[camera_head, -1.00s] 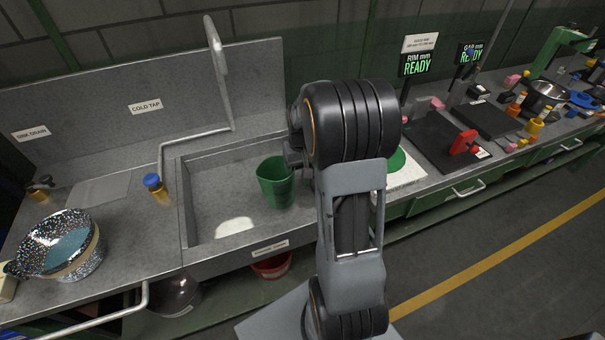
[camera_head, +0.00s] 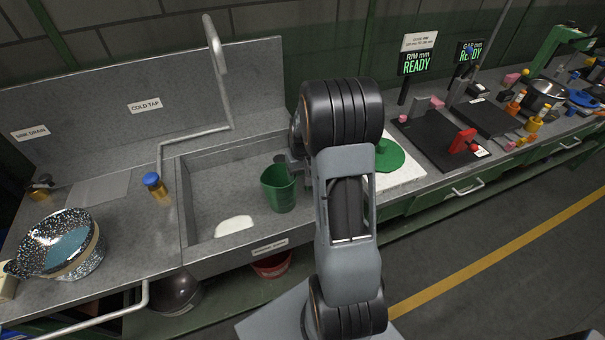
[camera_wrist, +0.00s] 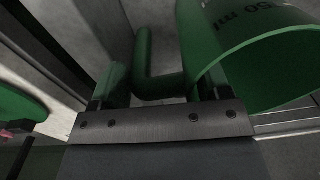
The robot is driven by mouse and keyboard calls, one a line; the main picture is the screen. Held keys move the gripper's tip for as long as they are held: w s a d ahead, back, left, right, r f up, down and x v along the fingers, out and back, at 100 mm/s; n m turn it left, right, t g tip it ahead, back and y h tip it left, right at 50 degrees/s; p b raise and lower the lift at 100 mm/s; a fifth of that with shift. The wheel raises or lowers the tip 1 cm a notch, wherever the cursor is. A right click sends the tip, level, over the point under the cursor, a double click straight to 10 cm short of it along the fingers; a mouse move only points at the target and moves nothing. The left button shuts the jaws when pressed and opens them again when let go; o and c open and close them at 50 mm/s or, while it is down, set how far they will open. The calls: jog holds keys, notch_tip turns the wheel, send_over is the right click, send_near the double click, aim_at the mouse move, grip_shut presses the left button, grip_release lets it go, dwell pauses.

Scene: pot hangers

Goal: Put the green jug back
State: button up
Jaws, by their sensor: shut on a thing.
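The green jug (camera_head: 278,190) is over the sink basin at its right side, upright or nearly so, with its open top showing. My gripper (camera_wrist: 160,90) is shut on that handle. In the head view my gripper (camera_head: 300,170) is mostly hidden behind my own arm. A round green patch (camera_head: 390,155) lies on the white board (camera_head: 408,178) right of the sink.
The sink (camera_head: 205,195) has a raised rim and a tall bent tap (camera_head: 217,60). A speckled pan (camera_head: 60,245) stands at the left. A blue-capped bottle (camera_head: 155,186) stands by the sink's left edge. Dark platforms (camera_head: 440,140) and a red block (camera_head: 463,141) stand at the right.

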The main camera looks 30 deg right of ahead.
jog(key=o, duration=1.4)
jog(key=shift+c, duration=0.2)
notch_tip(320, 180, up, 12)
jog(key=f, duration=0.1)
jog(key=s+a+r+n+t, duration=0.1)
jog(key=s+a+r, duration=0.1)
jog(key=s+a, duration=0.5)
jog(key=s+a+r+n+t, duration=0.1)
jog(key=s+a+r+t, duration=0.1)
jog(key=s+a, duration=0.5)
jog(key=shift+s+a+r+n+t, duration=0.15)
jog(key=shift+a+r+n+t, duration=0.25)
jog(key=shift+a, duration=0.85)
